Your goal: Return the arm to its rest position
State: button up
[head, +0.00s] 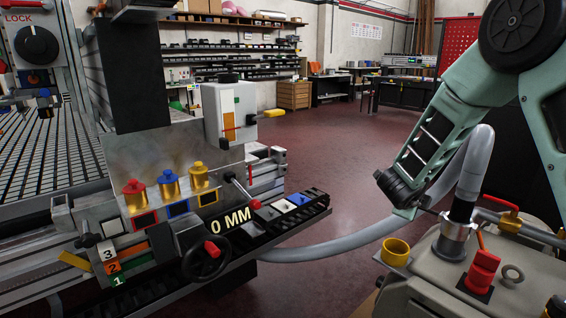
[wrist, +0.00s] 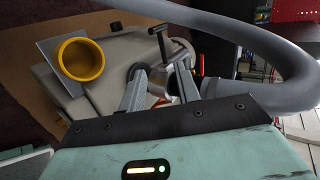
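My arm (head: 440,135) reaches down from the upper right in the head view. Its gripper (head: 428,211) is low over the grey machine housing, just left of the upright hose end. In the wrist view my gripper's two fingers (wrist: 160,88) stand apart, with a gap between them. I see nothing clearly held. A dark T-handle (wrist: 168,40) and a metal hose fitting (wrist: 185,78) show just beyond the fingers. Whether a finger touches the fitting cannot be told.
A grey hose (head: 478,165) rises close beside my gripper. A yellow cup (head: 396,252) and a red knob (head: 482,270) sit on the housing (head: 430,290). The machine with colored knobs (head: 170,185) stands left. Open floor (head: 340,150) lies behind.

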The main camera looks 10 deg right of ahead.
jog(key=w+a+r+n+t+y, duration=0.15)
jog(key=a+n+y, duration=0.35)
jog(key=a, duration=0.7)
jog(key=s+a+r+n+g+y, duration=0.1)
jog(key=s+a+n+y, duration=0.1)
jog(key=s+a+n, duration=0.4)
jog(key=s+a+r+n+y, duration=0.1)
jog(key=s+a+n+y, duration=0.2)
jog(key=a, duration=0.5)
jog(key=s+a+r+n+g+y, duration=0.1)
jog(key=s+a+n+y, duration=0.15)
jog(key=a+n, duration=0.4)
jog(key=s+a+n+g+h, duration=0.1)
jog(key=s+n+g+h, duration=0.35)
jog(key=s+n, duration=1.6)
jog(key=s+r+m+g+p, duration=0.1)
jog(key=s+r+m+p, duration=0.1)
jog(key=r+p, duration=0.6)
jog(key=s+r+m+y+p, duration=0.1)
jog(key=s+r+m+p, duration=0.1)
jog(key=r+p, duration=0.7)
jog(key=shift+s+d+g+y, duration=0.2)
jog(key=shift+s+g+y, duration=0.15)
jog(key=shift+s, duration=0.2)
jog(key=shift+c, duration=0.5)
jog(key=shift+f, duration=0.1)
